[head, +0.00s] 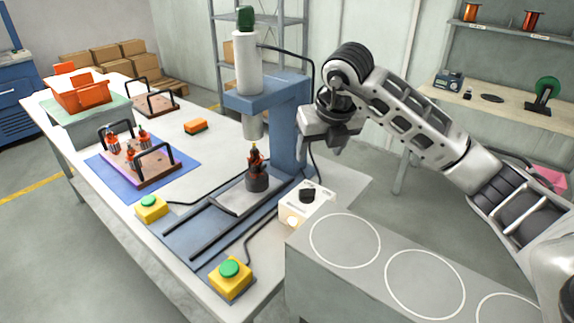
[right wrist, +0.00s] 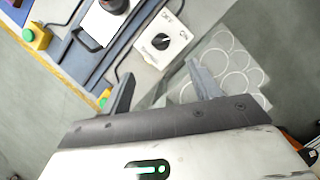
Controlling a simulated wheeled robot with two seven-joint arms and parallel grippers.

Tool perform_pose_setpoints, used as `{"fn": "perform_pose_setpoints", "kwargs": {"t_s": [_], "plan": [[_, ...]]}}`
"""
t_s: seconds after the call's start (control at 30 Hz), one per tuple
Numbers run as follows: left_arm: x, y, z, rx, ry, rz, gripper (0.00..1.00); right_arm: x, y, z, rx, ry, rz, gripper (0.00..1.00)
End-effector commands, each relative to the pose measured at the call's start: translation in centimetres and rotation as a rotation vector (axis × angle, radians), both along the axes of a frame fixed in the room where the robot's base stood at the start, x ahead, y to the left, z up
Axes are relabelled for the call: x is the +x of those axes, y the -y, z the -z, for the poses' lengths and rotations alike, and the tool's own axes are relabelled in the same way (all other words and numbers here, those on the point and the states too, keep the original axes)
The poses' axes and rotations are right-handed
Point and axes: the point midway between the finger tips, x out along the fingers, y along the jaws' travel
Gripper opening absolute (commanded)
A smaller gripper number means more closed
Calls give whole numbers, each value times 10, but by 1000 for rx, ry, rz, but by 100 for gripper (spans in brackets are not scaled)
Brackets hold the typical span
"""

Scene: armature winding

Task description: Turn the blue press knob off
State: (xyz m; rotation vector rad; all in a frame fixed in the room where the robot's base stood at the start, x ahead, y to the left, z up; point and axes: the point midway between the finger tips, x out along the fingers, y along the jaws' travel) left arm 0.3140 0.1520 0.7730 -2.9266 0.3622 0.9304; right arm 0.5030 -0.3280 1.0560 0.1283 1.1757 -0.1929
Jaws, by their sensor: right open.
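The blue press (head: 287,120) stands on the table with an armature (head: 257,172) on its slide below the ram. The knob (head: 307,195) is black and sits on a white control box (head: 318,204) at the right of the press base. In the right wrist view the knob (right wrist: 161,41) shows on the box (right wrist: 180,37) between OFF and ON labels; which one it points to is unclear. My right gripper (head: 321,149) is open and empty, above the box and apart from it. Its two fingers (right wrist: 161,88) show below the knob in the wrist view. My left gripper is out of view.
Yellow boxes with green buttons stand at the press base's front (head: 230,279) and left (head: 151,208). A grey surface with white circles (head: 383,262) lies right of the control box. A blue mat (head: 124,192) holds a tray of armatures (head: 155,176).

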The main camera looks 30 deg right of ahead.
Motion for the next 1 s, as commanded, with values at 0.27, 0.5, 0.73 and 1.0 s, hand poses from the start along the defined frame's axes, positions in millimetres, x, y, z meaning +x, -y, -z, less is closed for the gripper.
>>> {"fn": "perform_pose_setpoints", "kwargs": {"t_s": [0.27,0.5,0.73,1.0], "plan": [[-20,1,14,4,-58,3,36,12,2,33,2,-7,0,62],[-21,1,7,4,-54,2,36,32,7,82,2,-7,1,62],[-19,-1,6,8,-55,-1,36,48,10,123,1,-5,1,62],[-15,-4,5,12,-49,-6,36,58,13,146,0,-2,0,62]]}}
